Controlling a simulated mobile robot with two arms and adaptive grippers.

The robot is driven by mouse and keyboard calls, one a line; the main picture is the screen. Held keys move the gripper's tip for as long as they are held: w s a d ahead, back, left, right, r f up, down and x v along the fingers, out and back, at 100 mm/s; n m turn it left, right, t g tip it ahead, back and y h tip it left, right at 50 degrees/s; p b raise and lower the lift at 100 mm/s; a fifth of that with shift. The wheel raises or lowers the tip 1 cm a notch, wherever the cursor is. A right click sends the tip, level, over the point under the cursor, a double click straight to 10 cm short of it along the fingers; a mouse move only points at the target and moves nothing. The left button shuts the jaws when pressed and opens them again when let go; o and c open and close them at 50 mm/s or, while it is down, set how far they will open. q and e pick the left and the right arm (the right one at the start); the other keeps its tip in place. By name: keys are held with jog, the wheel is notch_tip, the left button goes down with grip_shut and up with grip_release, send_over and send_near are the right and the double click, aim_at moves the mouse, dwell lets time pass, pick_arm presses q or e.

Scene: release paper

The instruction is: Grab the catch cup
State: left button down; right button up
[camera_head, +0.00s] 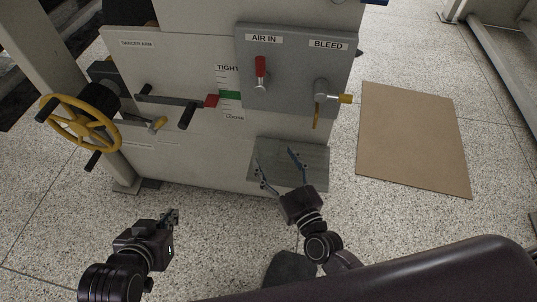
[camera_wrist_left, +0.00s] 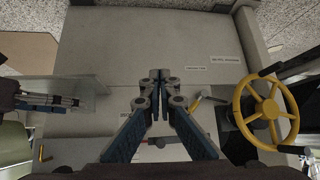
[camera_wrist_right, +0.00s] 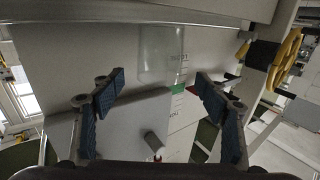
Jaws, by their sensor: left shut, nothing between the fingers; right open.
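A clear, see-through cup (camera_wrist_right: 160,55) shows in the right wrist view, ahead of my right gripper (camera_wrist_right: 160,78) and roughly centred between its fingertips. I cannot make the cup out clearly in the head view. There my right gripper (camera_head: 276,157) is open, its fingers reaching over a grey metal shelf (camera_head: 318,172) at the foot of the machine. No contact between fingers and cup is visible. My left gripper (camera_head: 173,216) is shut and empty, low in front of the machine; its closed fingers also show in the left wrist view (camera_wrist_left: 160,78).
The machine panel (camera_head: 290,85) carries a red AIR IN lever (camera_head: 260,67) and a yellow-handled BLEED valve (camera_head: 322,89). A yellow handwheel (camera_head: 80,122) stands out at the left. A brown board (camera_head: 412,138) lies on the floor at right. Speckled floor is clear between my grippers.

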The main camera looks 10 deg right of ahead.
aim_at(264, 140)
jog(key=b+x, duration=0.1)
jog(key=x, duration=0.4)
jog(key=shift+d, duration=0.1)
pick_arm(q)
jog(key=w+d+r+t+h, duration=0.1)
jog(key=w+d+r+t, duration=0.1)
jog(key=w+r, duration=0.3)
jog(key=shift+r+t, duration=0.3)
jog(key=shift+t, duration=0.5)
pick_arm(e)
jog(key=shift+c, duration=0.2)
jog(key=c, duration=1.1)
pick_arm(q)
jog(key=shift+s+f, duration=0.1)
jog(key=shift+f, duration=0.05)
pick_arm(e)
jog(key=shift+r, duration=0.1)
